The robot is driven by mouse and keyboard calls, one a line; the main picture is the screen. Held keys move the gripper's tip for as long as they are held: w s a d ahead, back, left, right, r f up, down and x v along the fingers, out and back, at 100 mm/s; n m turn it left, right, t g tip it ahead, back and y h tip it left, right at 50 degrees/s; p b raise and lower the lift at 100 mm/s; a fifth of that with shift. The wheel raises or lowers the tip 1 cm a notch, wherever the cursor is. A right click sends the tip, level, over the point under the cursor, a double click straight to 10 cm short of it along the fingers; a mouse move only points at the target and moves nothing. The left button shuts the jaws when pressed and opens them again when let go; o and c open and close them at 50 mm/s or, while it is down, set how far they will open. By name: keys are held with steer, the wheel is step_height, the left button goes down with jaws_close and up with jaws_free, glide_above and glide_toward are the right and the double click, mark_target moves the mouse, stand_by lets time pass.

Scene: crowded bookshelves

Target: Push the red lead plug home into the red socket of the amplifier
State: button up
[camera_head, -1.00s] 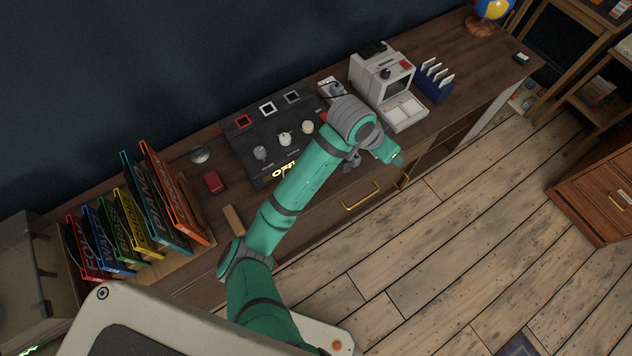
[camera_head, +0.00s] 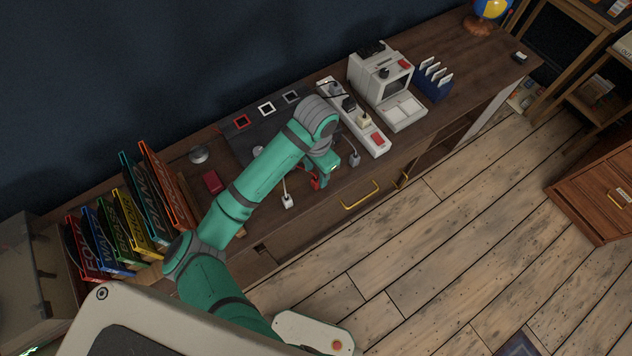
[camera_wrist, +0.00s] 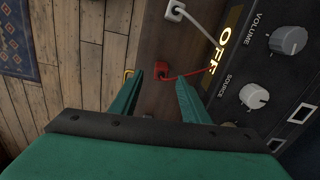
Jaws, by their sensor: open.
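The red lead plug (camera_wrist: 161,69) shows in the wrist view on the brown wood, its red cord running right toward the amplifier. It also shows in the head view (camera_head: 316,183), by the cabinet's front edge. My gripper (camera_wrist: 159,80) is open, its two green fingertips on either side of the plug in the picture. I cannot tell if they touch it. The dark amplifier (camera_head: 232,146) is partly hidden behind my arm. Its red socket (camera_head: 242,121) is a red-framed square at the far left of its top, apart from the plug. The display reads OFF in the wrist view.
A white-lead plug (camera_head: 287,202) and a grey plug (camera_head: 354,160) lie either side of the red one. A white power strip (camera_head: 372,138) and a white-grey machine (camera_head: 384,78) stand right of the amplifier. Record sleeves (camera_head: 126,225) stand at the left.

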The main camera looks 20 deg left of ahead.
mark_target(316, 178)
steer(key=shift+w+f, duration=0.1)
steer(key=shift+f, duration=2.65)
steer(key=shift+a, duration=0.1)
jaws_close()
